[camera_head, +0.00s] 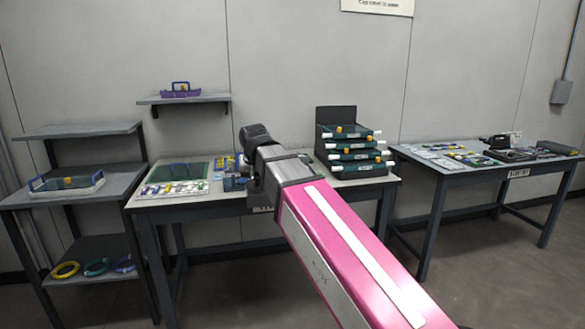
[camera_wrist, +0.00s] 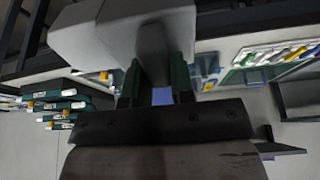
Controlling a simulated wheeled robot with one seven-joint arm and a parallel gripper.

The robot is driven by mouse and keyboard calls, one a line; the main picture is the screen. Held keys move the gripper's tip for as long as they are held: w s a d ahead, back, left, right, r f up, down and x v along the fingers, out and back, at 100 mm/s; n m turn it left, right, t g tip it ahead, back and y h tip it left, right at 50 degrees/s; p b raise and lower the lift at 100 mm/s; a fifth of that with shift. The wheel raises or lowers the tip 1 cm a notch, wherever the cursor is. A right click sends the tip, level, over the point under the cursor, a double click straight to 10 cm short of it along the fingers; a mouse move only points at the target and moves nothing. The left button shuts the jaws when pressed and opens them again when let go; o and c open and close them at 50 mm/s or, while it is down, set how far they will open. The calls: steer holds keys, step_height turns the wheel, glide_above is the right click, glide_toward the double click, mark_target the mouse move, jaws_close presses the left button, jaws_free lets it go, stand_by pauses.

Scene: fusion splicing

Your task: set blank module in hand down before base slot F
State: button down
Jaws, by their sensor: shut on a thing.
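My gripper (camera_wrist: 155,78) shows in the wrist view with its two dark green fingers closed on a grey block, which I take to be the blank module (camera_wrist: 118,28). The block has a broad light part and a darker narrow part between the fingers. In the head view my arm reaches over the middle table (camera_head: 146,208), and its wrist hides the fingers and the module. Small blue, yellow and dark items lie by the wrist. I cannot make out base slot F, and no slot letter is readable.
A tray of colourful parts (camera_head: 172,189) and a green mat (camera_head: 180,172) lie left on the middle table. A rack of stacked green drawers (camera_head: 352,155) stands at its right. A side shelf holds a handled tray (camera_head: 67,184). The right table (camera_head: 462,172) carries several tools.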

steer(key=w+d+f+m, duration=0.1)
steer(key=w+d+f, duration=0.3)
steer(key=d, duration=0.6)
steer(key=w+d+f, duration=0.2)
steer(key=d+f, duration=0.5)
steer(key=d, duration=0.3)
steer(key=w+d+f+m, duration=0.1)
steer(key=w+d+f, duration=0.3)
steer(key=d, duration=0.6)
steer(key=s+d+r, duration=0.1)
steer(key=s+r, duration=0.1)
steer(key=s, duration=0.7)
steer(key=shift+r+h, duration=0.3)
steer(key=shift+h, duration=0.1)
steer(key=shift+s, duration=0.1)
